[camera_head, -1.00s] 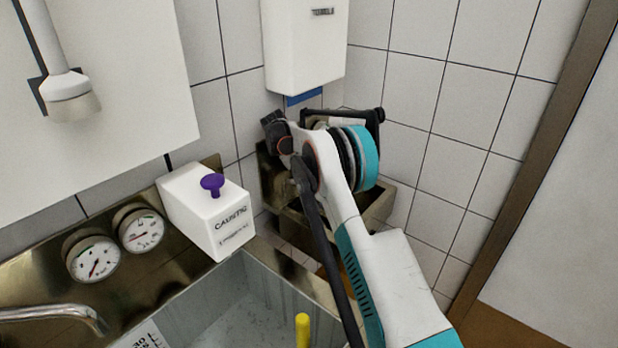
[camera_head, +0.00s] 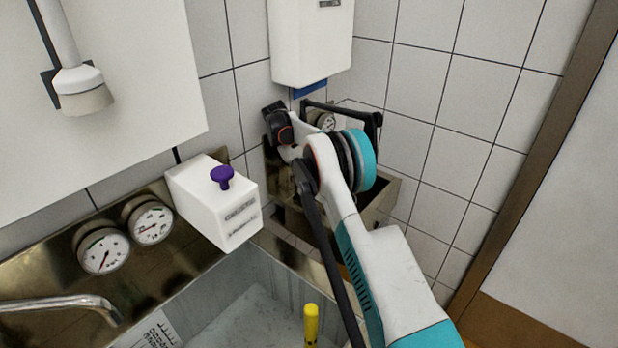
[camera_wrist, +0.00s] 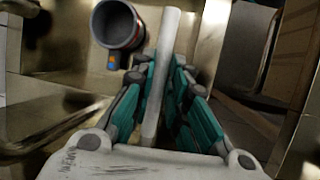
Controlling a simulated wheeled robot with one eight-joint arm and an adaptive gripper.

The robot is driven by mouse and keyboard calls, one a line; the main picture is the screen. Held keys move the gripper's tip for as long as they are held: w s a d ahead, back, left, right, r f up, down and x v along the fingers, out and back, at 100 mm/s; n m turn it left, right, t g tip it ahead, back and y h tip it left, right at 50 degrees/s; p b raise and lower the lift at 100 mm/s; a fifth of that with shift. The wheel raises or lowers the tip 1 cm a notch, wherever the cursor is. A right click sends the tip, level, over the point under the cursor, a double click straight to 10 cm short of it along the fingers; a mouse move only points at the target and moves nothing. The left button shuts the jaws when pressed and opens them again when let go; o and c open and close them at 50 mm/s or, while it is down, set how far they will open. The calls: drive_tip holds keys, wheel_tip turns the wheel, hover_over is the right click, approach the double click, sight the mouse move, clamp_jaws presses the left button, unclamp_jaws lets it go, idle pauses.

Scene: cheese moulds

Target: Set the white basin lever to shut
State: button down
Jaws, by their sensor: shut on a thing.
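In the wrist view a long pale white bar (camera_wrist: 167,45), which looks like the white basin lever, stands between the two teal fingers of my gripper (camera_wrist: 163,85). The fingers are shut on it, with the bar running up beyond their tips. In the head view my arm reaches into the corner above a small steel basin (camera_head: 383,204). The fingers and the lever are hidden there behind my arm.
A grey cup-like cylinder (camera_wrist: 117,24) is left of the bar. A white box with a purple knob (camera_head: 222,177), two dials (camera_head: 101,250) and a large sink (camera_head: 245,292) with a yellow handle (camera_head: 311,325) lie left of my arm. A white dispenser (camera_head: 310,45) hangs above.

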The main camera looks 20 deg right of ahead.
drive_tip(key=shift+a, duration=0.1)
drive_tip(key=c, duration=1.8)
unclamp_jaws()
drive_tip(key=shift+a, duration=0.1)
drive_tip(key=shift+c, duration=0.2)
